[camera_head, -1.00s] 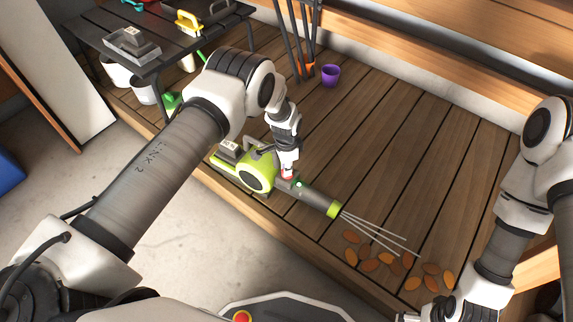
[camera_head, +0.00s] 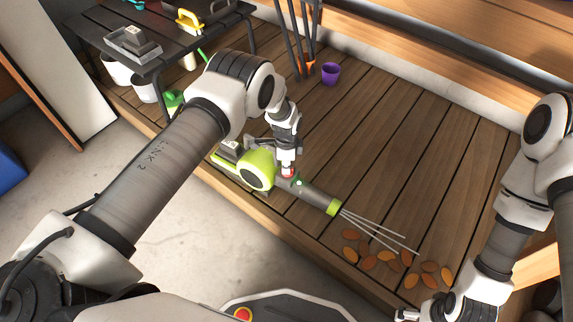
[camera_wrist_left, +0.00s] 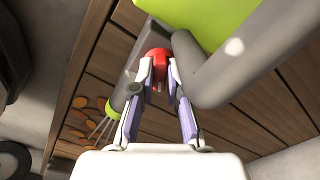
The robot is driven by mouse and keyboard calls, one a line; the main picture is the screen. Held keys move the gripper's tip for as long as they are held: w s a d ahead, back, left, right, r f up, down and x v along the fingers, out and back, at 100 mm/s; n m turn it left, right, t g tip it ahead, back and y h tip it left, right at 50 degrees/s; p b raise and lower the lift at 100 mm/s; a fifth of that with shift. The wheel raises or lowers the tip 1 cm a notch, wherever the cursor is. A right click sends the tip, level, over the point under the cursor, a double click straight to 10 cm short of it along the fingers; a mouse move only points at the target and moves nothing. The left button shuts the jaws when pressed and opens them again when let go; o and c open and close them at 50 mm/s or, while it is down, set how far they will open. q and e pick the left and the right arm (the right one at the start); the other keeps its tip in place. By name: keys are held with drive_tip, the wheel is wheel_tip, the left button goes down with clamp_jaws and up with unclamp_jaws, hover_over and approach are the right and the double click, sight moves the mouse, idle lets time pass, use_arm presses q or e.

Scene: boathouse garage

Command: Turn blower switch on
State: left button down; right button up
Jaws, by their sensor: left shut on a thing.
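The lime-green and grey blower (camera_head: 257,171) lies on the wooden deck, its dark nozzle pointing to the lower right. Its red switch (camera_wrist_left: 158,64) sits between the fingertips of my left gripper (camera_wrist_left: 159,78) in the left wrist view. In the head view my left gripper (camera_head: 288,169) reaches down onto the top of the blower and partly hides the switch. It is shut on the switch. A small green spot shows on the blower beside it. Pale streaks spread from the nozzle. My right gripper (camera_head: 407,315) is at the bottom edge, partly cut off, away from the blower.
Orange-brown leaves (camera_head: 385,256) lie scattered in front of the nozzle. A purple cup (camera_head: 331,73) and upright tool handles stand behind. A dark table (camera_head: 184,47) with tools is at the upper left. The deck's right side is mostly clear.

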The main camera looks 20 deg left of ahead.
use_arm(q)
drive_tip(key=c, duration=1.4)
unclamp_jaws()
drive_tip(key=shift+c, duration=0.2)
wheel_tip(320, 180, up, 12)
